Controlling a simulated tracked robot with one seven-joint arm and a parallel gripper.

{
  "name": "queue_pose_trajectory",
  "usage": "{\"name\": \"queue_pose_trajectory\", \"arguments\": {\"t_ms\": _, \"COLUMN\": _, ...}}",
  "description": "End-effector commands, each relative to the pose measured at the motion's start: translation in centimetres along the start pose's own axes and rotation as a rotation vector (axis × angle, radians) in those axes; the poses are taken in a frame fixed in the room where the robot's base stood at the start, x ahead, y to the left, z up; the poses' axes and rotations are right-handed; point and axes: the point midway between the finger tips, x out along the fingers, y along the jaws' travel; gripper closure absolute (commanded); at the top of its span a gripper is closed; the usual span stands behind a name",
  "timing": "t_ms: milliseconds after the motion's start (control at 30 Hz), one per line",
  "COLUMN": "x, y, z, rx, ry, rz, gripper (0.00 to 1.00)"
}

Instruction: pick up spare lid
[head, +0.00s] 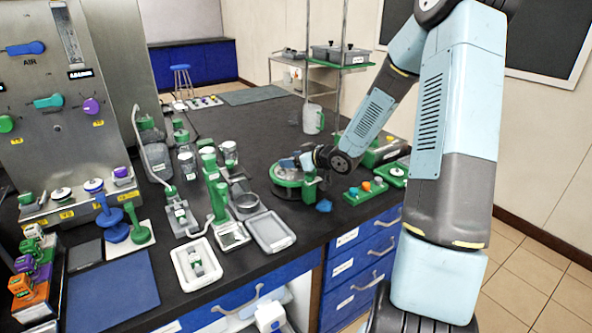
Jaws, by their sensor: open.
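My arm reaches in from the right, and its dark wrist ends over the bench beside a round green-rimmed device. My gripper (306,163) is small and partly merged with the device behind it; it is open, and I see nothing held in it. No part is clearly marked as the spare lid. A flat grey rectangular piece (270,231), which may be a lid or a shallow tray, lies near the front edge. The round device (287,178) has a dark top with small blue parts, partly hidden by my gripper. A small blue piece (323,205) lies in front of it.
A white tray (197,264) with small items stands at the front. Green-handled instruments and jars crowd the bench left of the device. A white jug (313,119) stands behind my wrist. A green block with coloured knobs (365,189) is at right. The dark bench middle (258,125) is clear.

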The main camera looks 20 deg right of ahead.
Motion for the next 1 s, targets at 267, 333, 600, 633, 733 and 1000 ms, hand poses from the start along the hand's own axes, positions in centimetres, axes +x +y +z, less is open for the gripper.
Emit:
{"name": "queue_pose_trajectory", "arguments": {"t_ms": 267, "x": -0.05, "y": 0.02, "z": 0.02, "rx": 0.0, "ry": 0.0, "rz": 0.0, "gripper": 0.65}}
{"name": "queue_pose_trajectory", "arguments": {"t_ms": 333, "x": -0.06, "y": 0.04, "z": 0.02, "rx": 0.001, "ry": 0.0, "rz": 0.001, "gripper": 0.71}}
{"name": "queue_pose_trajectory", "arguments": {"t_ms": 600, "x": -0.1, "y": 0.17, "z": 0.02, "rx": 0.001, "ry": 0.0, "rz": 0.003, "gripper": 0.97}}
{"name": "queue_pose_trajectory", "arguments": {"t_ms": 633, "x": -0.1, "y": 0.18, "z": 0.01, "rx": 0.001, "ry": 0.0, "rz": 0.003, "gripper": 1.0}}
{"name": "queue_pose_trajectory", "arguments": {"t_ms": 733, "x": -0.11, "y": 0.23, "z": 0.02, "rx": 0.001, "ry": 0.0, "rz": 0.004, "gripper": 1.0}}
{"name": "queue_pose_trajectory", "arguments": {"t_ms": 1000, "x": -0.12, "y": 0.29, "z": -0.05, "rx": 0.0, "ry": 0.001, "rz": 0.005, "gripper": 1.0}}
